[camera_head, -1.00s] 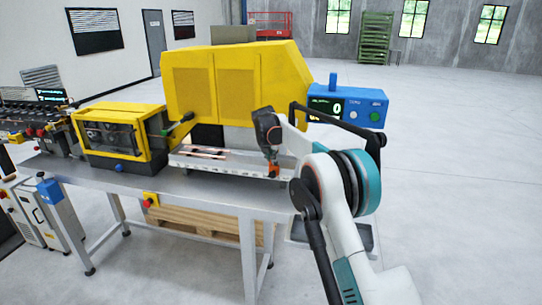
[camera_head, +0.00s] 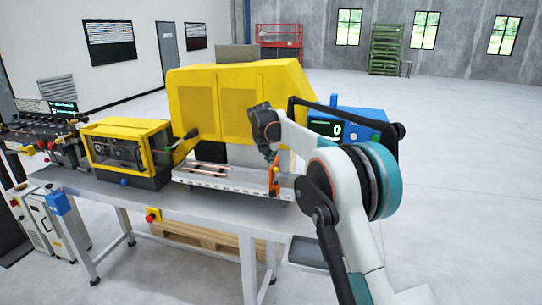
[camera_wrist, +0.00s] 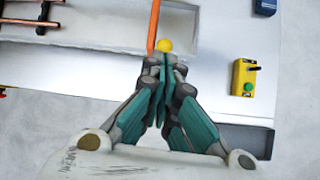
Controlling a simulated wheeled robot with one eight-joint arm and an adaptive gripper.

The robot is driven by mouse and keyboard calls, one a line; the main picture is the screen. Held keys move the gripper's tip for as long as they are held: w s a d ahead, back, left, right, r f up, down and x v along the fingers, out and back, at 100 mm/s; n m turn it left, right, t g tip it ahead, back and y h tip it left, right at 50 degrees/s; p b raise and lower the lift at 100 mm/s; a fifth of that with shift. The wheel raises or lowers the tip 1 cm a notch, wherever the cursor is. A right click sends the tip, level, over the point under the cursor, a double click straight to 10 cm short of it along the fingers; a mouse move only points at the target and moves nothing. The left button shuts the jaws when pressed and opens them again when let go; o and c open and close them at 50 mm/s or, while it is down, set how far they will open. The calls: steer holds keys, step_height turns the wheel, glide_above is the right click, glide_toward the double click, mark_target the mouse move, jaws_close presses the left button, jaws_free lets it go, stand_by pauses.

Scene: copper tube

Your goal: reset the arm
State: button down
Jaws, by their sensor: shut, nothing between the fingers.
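My gripper (camera_wrist: 165,62) has its fingers closed together with nothing between them. In the head view my gripper (camera_head: 268,153) hangs above the right end of the machine's work tray, close to an upright orange lever (camera_head: 274,178). In the wrist view the orange lever (camera_wrist: 153,25) and a yellow ball knob (camera_wrist: 165,46) lie just beyond the fingertips. I cannot tell whether the fingertips touch the knob. Copper tubes (camera_head: 212,166) lie in the tray to the left; they also show in the wrist view (camera_wrist: 30,24).
A large yellow machine housing (camera_head: 238,100) stands behind the tray, with a smaller yellow unit (camera_head: 126,152) to the left. A blue display box (camera_head: 335,130) is partly behind my arm. The metal table (camera_head: 180,200) ends at the right; open floor lies beyond.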

steer(key=s+d+r+m+b, duration=0.1)
steer(key=s+d+m+b, duration=0.25)
steer(key=s+m, duration=0.45)
steer(key=s+d+r+m+y+b, duration=0.1)
steer(key=s+d+m+b, duration=0.25)
steer(key=s, duration=0.85)
steer(key=s+d+r+m+b, duration=0.25)
steer(key=s+d+m, duration=0.2)
steer(key=s, duration=0.55)
steer(key=s+d+f+m+b, duration=0.1)
steer(key=s+f+m+b, duration=0.3)
steer(key=s+f+m, duration=0.3)
steer(key=s+d+f+m+b, duration=0.2)
steer(key=s+f+m+b, duration=0.2)
steer(key=s+f+m, duration=0.4)
steer(key=s+f, duration=0.3)
steer(key=s, duration=0.4)
steer(key=s+f, duration=0.3)
steer(key=s, duration=0.4)
steer(key=shift+y, duration=0.4)
